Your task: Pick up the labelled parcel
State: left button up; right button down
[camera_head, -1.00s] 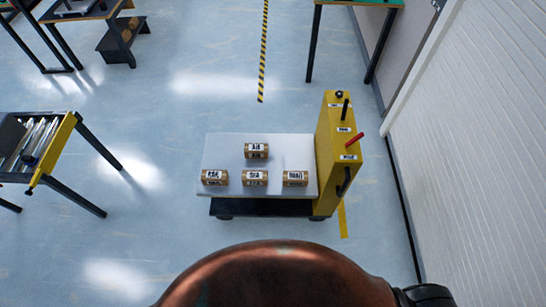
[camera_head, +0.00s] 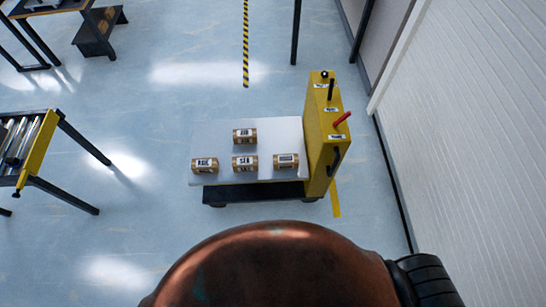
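Several small brown parcels with white labels lie on the white top of a low cart (camera_head: 282,129). One parcel (camera_head: 245,136) lies farther back. Three lie in a front row: the left parcel (camera_head: 205,165), the middle parcel (camera_head: 245,163) and the right parcel (camera_head: 286,161). The label print is too small to read with certainty. Neither of my grippers is in view. Only my own copper-coloured body shows at the bottom, in front of the cart and apart from it.
The cart has a tall yellow end (camera_head: 323,135) with a red lever at its right. A roller conveyor (camera_head: 30,150) stands at the left. A white wall (camera_head: 465,130) closes the right side. Open blue floor (camera_head: 130,215) lies between conveyor and cart.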

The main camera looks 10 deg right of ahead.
aim_at(207, 165)
jog(key=z, duration=0.1)
jog(key=k, duration=0.35)
jog(key=u, duration=0.85)
jog(key=i, duration=0.9)
jog(key=u, duration=0.65)
